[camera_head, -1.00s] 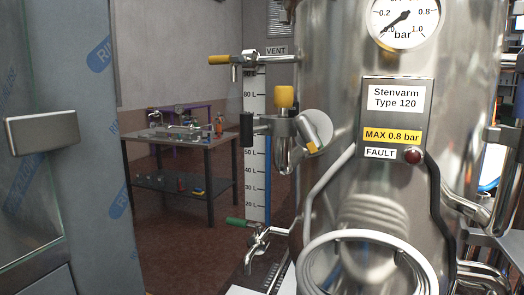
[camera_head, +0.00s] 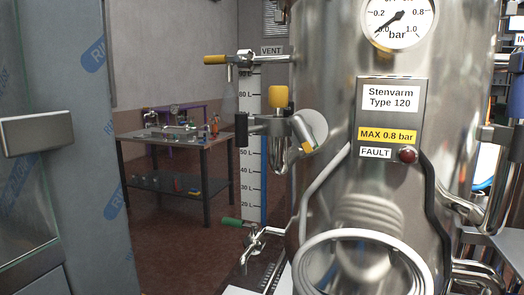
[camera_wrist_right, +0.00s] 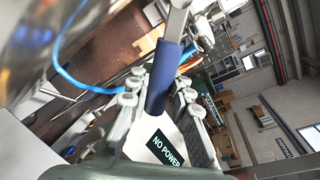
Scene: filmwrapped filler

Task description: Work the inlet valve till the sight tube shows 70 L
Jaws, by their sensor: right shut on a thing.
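In the head view, the sight tube's scale (camera_head: 248,180) stands left of the steel tank (camera_head: 335,100), marked in litres. Blue shows along its lower right side; the top of the blue is hard to tell near the fitting with the yellow cap (camera_head: 278,97). In the right wrist view, my right gripper (camera_wrist_right: 158,100) is shut on a blue handle (camera_wrist_right: 166,65), with one finger on each side of it. The handle's metal stem runs up out of the picture. The inlet label is not readable here. My left gripper is in neither view.
A pressure gauge (camera_head: 398,18) reads near zero. A yellow-handled vent valve (camera_head: 230,60) and a green-handled tap (camera_head: 245,224) stick out left of the tank. A bench (camera_head: 175,143) stands behind; a grey cabinet fills the left.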

